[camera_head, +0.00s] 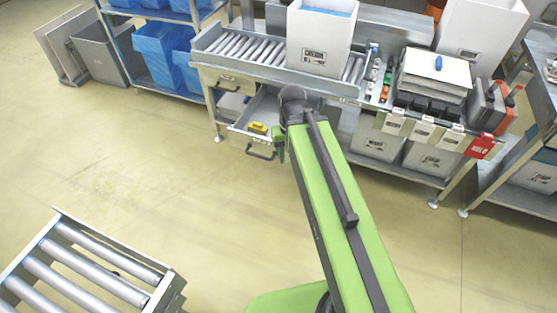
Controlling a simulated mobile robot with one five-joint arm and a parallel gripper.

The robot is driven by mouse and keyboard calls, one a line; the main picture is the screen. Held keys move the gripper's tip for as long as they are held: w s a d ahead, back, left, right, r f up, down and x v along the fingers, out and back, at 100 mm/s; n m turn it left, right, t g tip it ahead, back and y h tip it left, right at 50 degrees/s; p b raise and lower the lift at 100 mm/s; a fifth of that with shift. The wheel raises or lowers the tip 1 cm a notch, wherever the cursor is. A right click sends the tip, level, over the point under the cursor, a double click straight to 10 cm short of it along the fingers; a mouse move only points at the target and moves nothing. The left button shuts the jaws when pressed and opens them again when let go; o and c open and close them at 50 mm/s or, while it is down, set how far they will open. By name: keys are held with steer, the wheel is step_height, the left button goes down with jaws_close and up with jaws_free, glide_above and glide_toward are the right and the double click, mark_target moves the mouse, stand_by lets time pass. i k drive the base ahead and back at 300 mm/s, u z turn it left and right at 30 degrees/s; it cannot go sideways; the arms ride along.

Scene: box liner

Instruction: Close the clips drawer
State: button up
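A drawer (245,134) under the roller bench is pulled out, its inside showing from above. A dark handle (260,154) is on its front, and a small yellow thing (258,128) lies inside near the front. Its label is too small to read, so I cannot tell for sure that it is the clips drawer. Another drawer (237,82) above it looks shut. My gripper (279,146) is at the right end of the open drawer's front. My arm hides part of the drawer's right side. Whether the gripper touches the drawer, or is open, I cannot tell.
A white box (322,40) stands on the bench rollers (245,47). Red and white holders (482,146) hang from the bench's right front edge. A shelf with blue bins (160,50) stands left. A roller conveyor (85,265) is at front left. The floor between is clear.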

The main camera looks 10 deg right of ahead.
mark_target(263, 109)
steer(key=u, duration=0.2)
steer(key=i, duration=0.9)
steer(key=u, duration=1.25)
steer(key=k, duration=1)
steer(key=u, duration=0.45)
steer(key=i, duration=1)
